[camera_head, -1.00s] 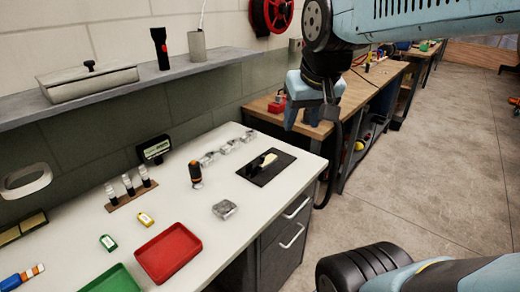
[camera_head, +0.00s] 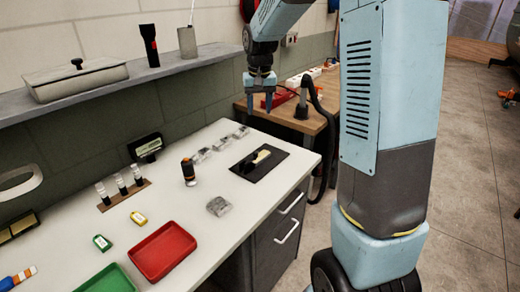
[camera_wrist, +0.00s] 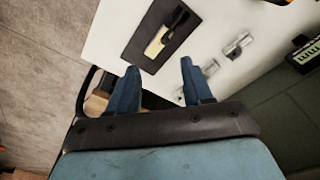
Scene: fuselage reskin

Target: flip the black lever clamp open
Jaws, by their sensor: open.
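The black lever clamp (camera_head: 250,163) sits on a dark plate (camera_head: 272,166) at the right end of the white table, with a cream strip (camera_head: 262,157) beside it. In the wrist view the clamp's black lever (camera_wrist: 180,18) lies along the plate (camera_wrist: 139,43), next to the cream strip (camera_wrist: 157,42). My gripper (camera_head: 261,108) hangs above and behind the plate, apart from the clamp. Its two blue fingers are spread and empty, and they show in the wrist view (camera_wrist: 160,80). Whether the lever stands up or lies flat is too small to tell.
Several clear blocks (camera_head: 222,144) lie behind the plate. An orange and black tool (camera_head: 189,172) stands to the left, near a grey clear box (camera_head: 219,206). A red tray (camera_head: 163,250) lies at the front. A wooden bench (camera_head: 300,122) stands behind the table's right end.

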